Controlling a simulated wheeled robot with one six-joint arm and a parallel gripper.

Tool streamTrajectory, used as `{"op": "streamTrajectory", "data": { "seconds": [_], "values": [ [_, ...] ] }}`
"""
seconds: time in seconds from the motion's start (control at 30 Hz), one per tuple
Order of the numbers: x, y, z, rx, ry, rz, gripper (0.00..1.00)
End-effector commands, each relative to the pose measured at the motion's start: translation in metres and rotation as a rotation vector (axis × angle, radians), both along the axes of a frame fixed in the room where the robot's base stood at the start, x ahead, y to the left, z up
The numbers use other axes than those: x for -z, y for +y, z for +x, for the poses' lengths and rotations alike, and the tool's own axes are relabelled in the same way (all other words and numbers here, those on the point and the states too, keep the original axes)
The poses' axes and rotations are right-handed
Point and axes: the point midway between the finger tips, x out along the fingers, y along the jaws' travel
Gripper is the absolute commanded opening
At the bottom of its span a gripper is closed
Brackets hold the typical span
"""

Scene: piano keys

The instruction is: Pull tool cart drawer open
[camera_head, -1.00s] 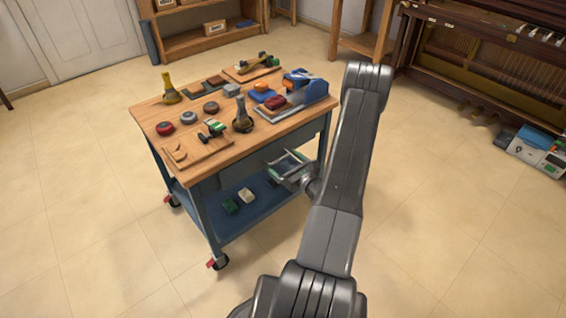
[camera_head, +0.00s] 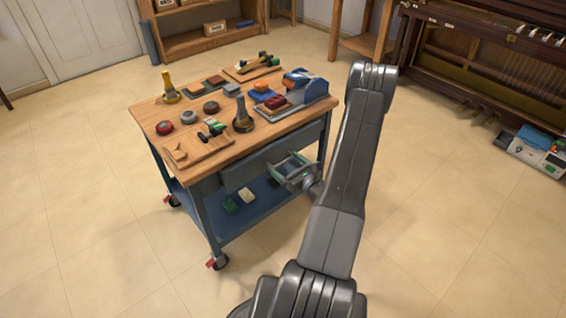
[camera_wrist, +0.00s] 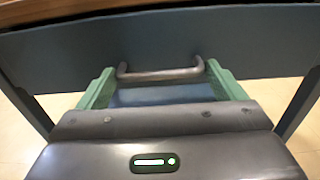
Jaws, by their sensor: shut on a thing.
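The tool cart has a wooden top (camera_head: 222,148) and a blue-grey frame. Its grey drawer front (camera_head: 245,172) is on the side facing my arm and stands slightly out from under the top. The drawer front (camera_wrist: 250,50) also fills the upper part of the wrist view. A grey bar handle (camera_wrist: 160,76) is fixed across its middle. My gripper (camera_head: 290,168) is at the drawer front with its green fingers shut on the handle, one at each end of the bar. In the head view the fingers hide the handle.
Tools, pucks and small blocks lie on the cart top. The blue lower shelf (camera_head: 262,206) holds a few small items. The cart stands on casters (camera_head: 217,262). An opened piano (camera_head: 470,60) is at the upper right. Floor in front of the cart is clear.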

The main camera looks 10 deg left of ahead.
Motion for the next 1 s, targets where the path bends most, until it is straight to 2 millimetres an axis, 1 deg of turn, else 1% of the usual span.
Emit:
{"op": "streamTrajectory", "data": {
  "seconds": [0.03, 0.17, 0.5, 0.7, 0.9, 1.0],
  "values": [
    [0.001, -0.009, -0.004, 0.008, -0.001, -0.002, 0.48],
    [0.002, -0.032, -0.021, 0.01, -0.002, -0.001, 0.48],
    [0.001, -0.107, -0.078, 0.014, -0.003, -0.001, 0.48],
    [0.001, -0.148, -0.11, 0.015, -0.004, -0.003, 0.48],
    [0.0, -0.179, -0.135, 0.013, -0.005, -0.004, 0.48],
    [0.0, -0.19, -0.144, 0.012, -0.005, -0.003, 0.48]
  ]
}}
